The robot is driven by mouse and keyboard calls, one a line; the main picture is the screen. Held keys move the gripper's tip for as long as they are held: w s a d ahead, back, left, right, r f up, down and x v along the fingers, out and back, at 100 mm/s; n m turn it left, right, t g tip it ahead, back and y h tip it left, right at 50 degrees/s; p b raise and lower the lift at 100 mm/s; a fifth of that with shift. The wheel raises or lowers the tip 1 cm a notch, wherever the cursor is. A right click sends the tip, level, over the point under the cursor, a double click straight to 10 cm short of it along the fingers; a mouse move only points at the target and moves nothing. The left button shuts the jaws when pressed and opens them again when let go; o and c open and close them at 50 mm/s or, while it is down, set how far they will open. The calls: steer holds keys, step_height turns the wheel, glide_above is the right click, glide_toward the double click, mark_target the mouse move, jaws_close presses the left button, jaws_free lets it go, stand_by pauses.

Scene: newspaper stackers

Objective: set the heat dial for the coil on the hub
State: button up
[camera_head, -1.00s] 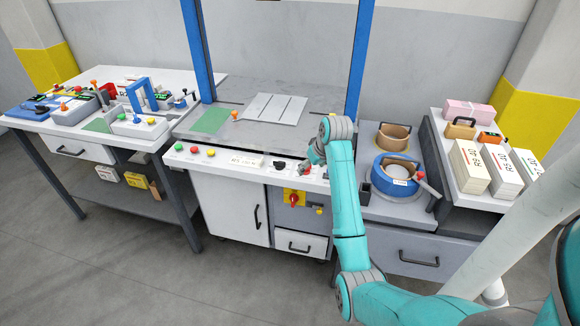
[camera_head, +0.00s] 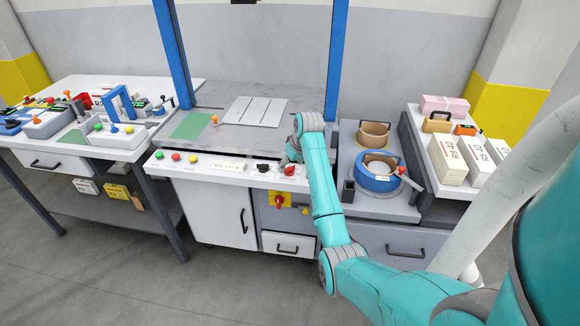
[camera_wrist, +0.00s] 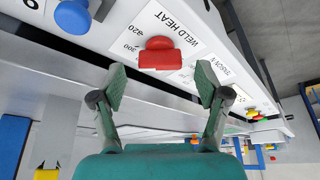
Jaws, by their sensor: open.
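The red heat dial (camera_wrist: 160,55) sits on a white plate marked "WELD HEAT" in the wrist view. A scale number, 300, shows beside it; its exact setting cannot be told. A red dial also shows on the front panel in the head view (camera_head: 289,170). My gripper (camera_wrist: 161,86) is open and empty, its fingers spread to either side of the dial in the picture, apart from it. In the head view my gripper (camera_head: 290,156) is just above the panel's right part. A blue-rimmed coil (camera_head: 366,178) with a small unreadable label lies on the right bench.
A blue knob (camera_wrist: 72,15) is near the dial. The white control panel (camera_head: 203,168) carries a black knob (camera_head: 263,168) and several coloured buttons. A red switch on a yellow plate (camera_head: 280,199) is below. A tan coil (camera_head: 373,134) stands behind the blue-rimmed one.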

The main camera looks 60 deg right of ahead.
steer(key=shift+x, duration=0.75)
steer(key=c, duration=1.2)
steer(key=shift+o, duration=0.2)
